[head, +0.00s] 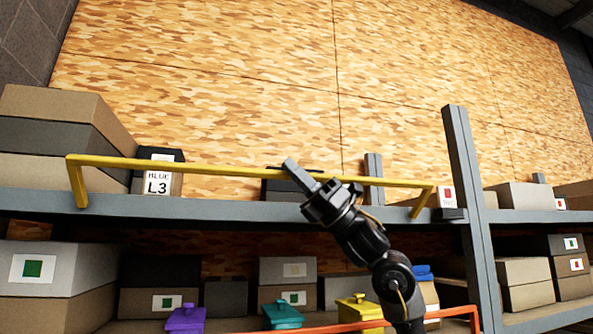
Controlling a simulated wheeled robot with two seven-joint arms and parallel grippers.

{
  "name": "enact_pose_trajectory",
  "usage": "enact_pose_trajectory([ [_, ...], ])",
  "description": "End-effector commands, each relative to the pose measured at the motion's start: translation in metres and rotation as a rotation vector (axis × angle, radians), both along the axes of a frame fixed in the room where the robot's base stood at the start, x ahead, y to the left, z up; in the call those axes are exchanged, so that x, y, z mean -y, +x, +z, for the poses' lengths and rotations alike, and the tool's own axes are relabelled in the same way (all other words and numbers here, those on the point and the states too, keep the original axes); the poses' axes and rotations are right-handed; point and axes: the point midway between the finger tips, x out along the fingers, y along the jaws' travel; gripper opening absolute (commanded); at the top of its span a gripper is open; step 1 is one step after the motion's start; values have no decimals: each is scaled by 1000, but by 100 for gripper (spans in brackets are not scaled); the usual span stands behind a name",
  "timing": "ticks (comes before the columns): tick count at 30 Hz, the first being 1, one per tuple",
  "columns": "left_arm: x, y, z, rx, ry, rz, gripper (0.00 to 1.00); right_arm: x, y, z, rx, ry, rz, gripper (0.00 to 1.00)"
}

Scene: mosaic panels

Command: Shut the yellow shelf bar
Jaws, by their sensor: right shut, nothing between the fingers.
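The yellow shelf bar (230,169) runs across the front of the upper shelf in the head view. Its left leg comes down to the shelf beam at the left, and its right leg comes down near the grey upright. My right gripper (290,167) is shut and empty. It is at the bar's middle-right stretch and covers a short part of the bar; I cannot tell if it touches. My left gripper is not in view.
The grey shelf beam (240,211) and upright (469,200) frame the rack. Stacked boxes (60,135) stand at the upper left. An orange bar (330,328) crosses lower down, near purple (186,319), teal (282,316) and yellow (358,309) lidded containers.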

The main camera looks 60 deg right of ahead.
Motion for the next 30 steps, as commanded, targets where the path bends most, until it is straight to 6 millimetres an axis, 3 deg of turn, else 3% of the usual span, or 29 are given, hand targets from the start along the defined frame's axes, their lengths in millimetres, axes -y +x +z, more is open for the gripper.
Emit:
enact_pose_trajectory([
  [20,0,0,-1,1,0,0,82,1,4,-3,-11,3,-1,0],
  [30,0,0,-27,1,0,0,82,0,-10,-23,-6,0,9,0],
])
